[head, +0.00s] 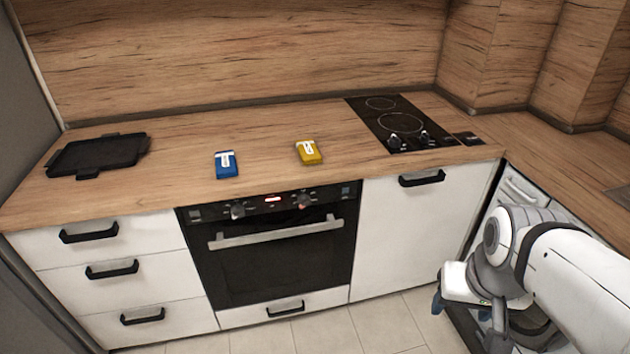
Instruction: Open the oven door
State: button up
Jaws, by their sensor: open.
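The oven (280,266) is built in under the wooden counter, with a black glass door that looks shut. A silver bar handle (276,234) runs across the top of the door. Above it is a black control panel (326,196) with two knobs and a small red display. My gripper (437,303) is at the lower right, open, with nothing seen in it. It is well to the right of the oven handle and apart from it. My own arm hides part of the gripper.
White drawers (110,260) with black handles stand left of the oven, and a white cabinet (415,235) stands right of it. A black tray (97,154), a blue packet (226,164), a yellow packet (308,152) and a black hob (403,124) are on the counter. The tiled floor (370,328) before the oven is clear.

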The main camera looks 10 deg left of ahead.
aim_at(203, 239)
jog(key=u, duration=1)
jog(key=k, duration=1.3)
jog(key=u, duration=0.3)
jog(key=i, duration=2)
jog(key=z, duration=0.95)
